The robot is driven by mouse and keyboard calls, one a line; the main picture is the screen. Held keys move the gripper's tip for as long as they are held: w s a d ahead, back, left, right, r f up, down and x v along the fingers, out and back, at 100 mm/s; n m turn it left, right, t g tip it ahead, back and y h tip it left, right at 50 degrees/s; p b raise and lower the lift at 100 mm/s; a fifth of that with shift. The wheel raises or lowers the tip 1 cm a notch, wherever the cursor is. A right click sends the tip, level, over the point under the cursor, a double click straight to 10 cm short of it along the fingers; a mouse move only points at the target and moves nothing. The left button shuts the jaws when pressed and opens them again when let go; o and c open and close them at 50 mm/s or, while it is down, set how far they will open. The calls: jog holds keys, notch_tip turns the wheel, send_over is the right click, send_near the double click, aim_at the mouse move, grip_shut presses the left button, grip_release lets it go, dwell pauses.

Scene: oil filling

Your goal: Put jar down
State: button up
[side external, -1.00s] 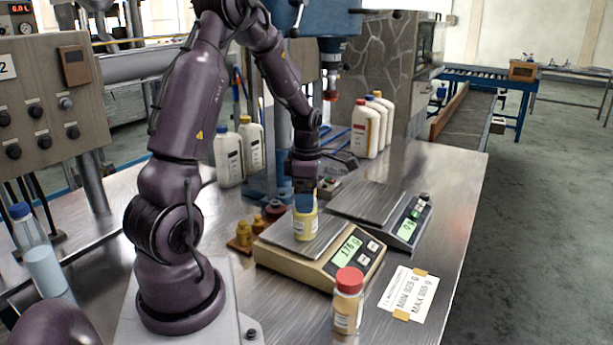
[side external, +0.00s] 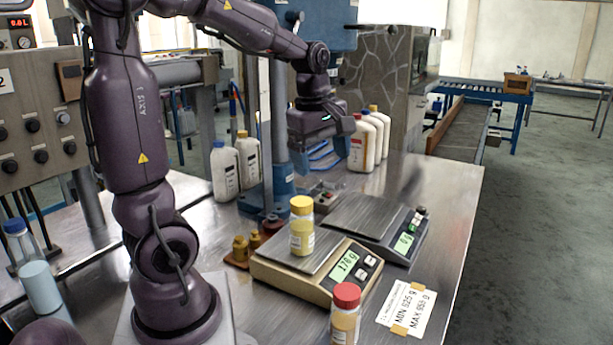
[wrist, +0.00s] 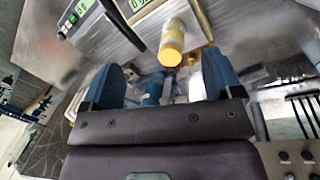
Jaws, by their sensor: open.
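A jar with a yellow lid and yellow contents (side external: 302,228) stands upright on the plate of the beige scale (side external: 318,285), whose display appears to read 176 g. A second jar with a red lid (side external: 345,312) stands on the table in front of that scale. My gripper (side external: 345,140) is up and to the right of the yellow-lidded jar, apart from it and empty. In the wrist view my gripper (wrist: 163,88) shows its two blue fingers spread wide, with the yellow-lidded jar (wrist: 172,42) beyond them.
A grey scale (side external: 385,225) with an empty plate stands behind the beige one. White bottles (side external: 226,172) stand at the back left, and more (side external: 362,145) at the back right. Brass weights (side external: 245,248) sit left of the beige scale. A label card (side external: 407,310) lies front right.

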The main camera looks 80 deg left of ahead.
jog(key=s+d+r+m+t, duration=0.1)
jog(key=s+d+m+t, duration=0.1)
jog(key=d+m, duration=0.5)
jog(key=s+d+r+m+t, duration=0.1)
jog(key=s+d+m, duration=0.3)
jog(key=d+m, duration=0.4)
jog(key=m+t, duration=0.1)
jog(key=m, duration=0.6)
jog(key=shift+s+d+h, duration=0.25)
jog(key=shift+s+h, duration=0.05)
jog(key=shift+s, duration=0.1)
jog(key=shift+o, duration=0.5)
jog(key=shift+r, duration=0.15)
dwell(0.7)
